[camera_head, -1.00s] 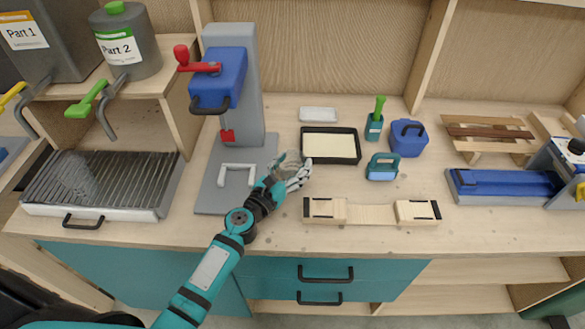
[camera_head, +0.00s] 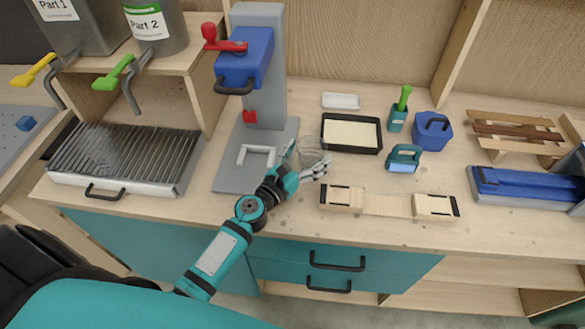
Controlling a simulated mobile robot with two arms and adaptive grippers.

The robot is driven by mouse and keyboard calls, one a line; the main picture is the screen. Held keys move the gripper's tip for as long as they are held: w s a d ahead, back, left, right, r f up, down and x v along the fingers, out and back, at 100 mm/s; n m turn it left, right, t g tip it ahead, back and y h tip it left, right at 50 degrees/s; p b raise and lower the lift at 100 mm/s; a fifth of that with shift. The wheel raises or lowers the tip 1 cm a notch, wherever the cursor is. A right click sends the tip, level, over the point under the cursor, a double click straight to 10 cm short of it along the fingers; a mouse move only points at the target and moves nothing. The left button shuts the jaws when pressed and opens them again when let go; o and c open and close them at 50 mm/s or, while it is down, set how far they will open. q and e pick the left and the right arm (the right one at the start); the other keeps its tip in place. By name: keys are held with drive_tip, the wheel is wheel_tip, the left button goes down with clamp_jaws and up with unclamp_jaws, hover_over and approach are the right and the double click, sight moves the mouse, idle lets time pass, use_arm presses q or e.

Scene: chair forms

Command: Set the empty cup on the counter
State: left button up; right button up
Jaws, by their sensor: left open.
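A clear, see-through cup (camera_head: 312,151) stands on the wooden counter (camera_head: 290,212), just right of the grey base of the blue press. My left gripper (camera_head: 309,166) is at the cup, with its fingers spread open on either side of it. The near side of the cup is partly hidden by the fingers. Whether the fingers touch the cup, I cannot tell. My right gripper is not in view.
The press (camera_head: 245,60) with a red handle stands left of the cup. A black-rimmed tray (camera_head: 379,135) is close behind right. A wooden form (camera_head: 390,203) lies in front right. A ribbed metal tray (camera_head: 125,155) is at left.

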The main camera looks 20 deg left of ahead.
use_arm(q)
drive_tip(key=b+v, duration=0.2)
drive_tip(key=v, duration=0.6)
drive_tip(key=shift+s+f, duration=0.1)
drive_tip(key=shift+s, duration=0.25)
drive_tip(key=shift+s+a, duration=0.15)
drive_tip(key=shift+s, duration=0.4)
